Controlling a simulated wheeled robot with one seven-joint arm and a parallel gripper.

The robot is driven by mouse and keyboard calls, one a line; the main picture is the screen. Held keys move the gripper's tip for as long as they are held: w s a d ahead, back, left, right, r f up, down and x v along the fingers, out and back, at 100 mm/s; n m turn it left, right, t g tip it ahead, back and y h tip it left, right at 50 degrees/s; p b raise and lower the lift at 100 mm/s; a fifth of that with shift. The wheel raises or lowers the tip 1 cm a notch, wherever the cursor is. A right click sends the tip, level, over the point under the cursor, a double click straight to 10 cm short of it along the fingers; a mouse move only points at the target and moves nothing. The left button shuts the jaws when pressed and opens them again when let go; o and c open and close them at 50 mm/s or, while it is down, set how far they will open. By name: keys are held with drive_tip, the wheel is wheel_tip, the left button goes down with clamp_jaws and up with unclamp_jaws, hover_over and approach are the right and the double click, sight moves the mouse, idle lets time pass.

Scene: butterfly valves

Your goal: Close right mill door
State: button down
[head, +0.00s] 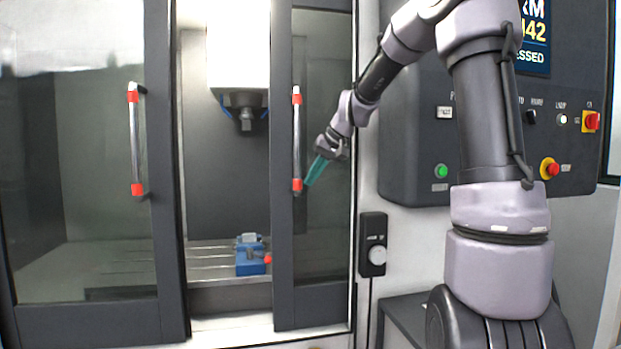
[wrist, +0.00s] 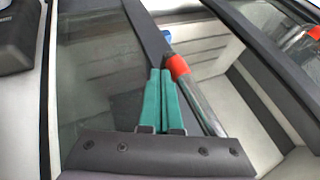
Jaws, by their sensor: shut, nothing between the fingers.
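The right mill door (head: 312,262) is a dark frame with a glass pane, and an open gap lies between it and the left door (head: 90,325). Its handle (head: 297,140) is an upright silver bar with red ends. My gripper (head: 308,184) has teal fingers and is at the right side of the handle's lower end. In the wrist view the shut, empty fingers (wrist: 161,75) lie beside the handle's red end (wrist: 177,67) and silver bar. I cannot tell whether they touch it.
Through the gap show a spindle (head: 245,118) and a blue vise (head: 250,260) on the machine bed. A control panel (head: 480,150) with buttons is at the right, behind my arm. A small black box with a knob (head: 376,256) is on the wall right of the door.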

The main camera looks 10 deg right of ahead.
drive_tip(key=shift+a, duration=0.25)
drive_tip(key=shift+a, duration=0.1)
drive_tip(key=a, duration=2.9)
drive_tip(key=shift+a, duration=0.15)
drive_tip(key=shift+s+r, duration=0.1)
drive_tip(key=shift+r, duration=0.05)
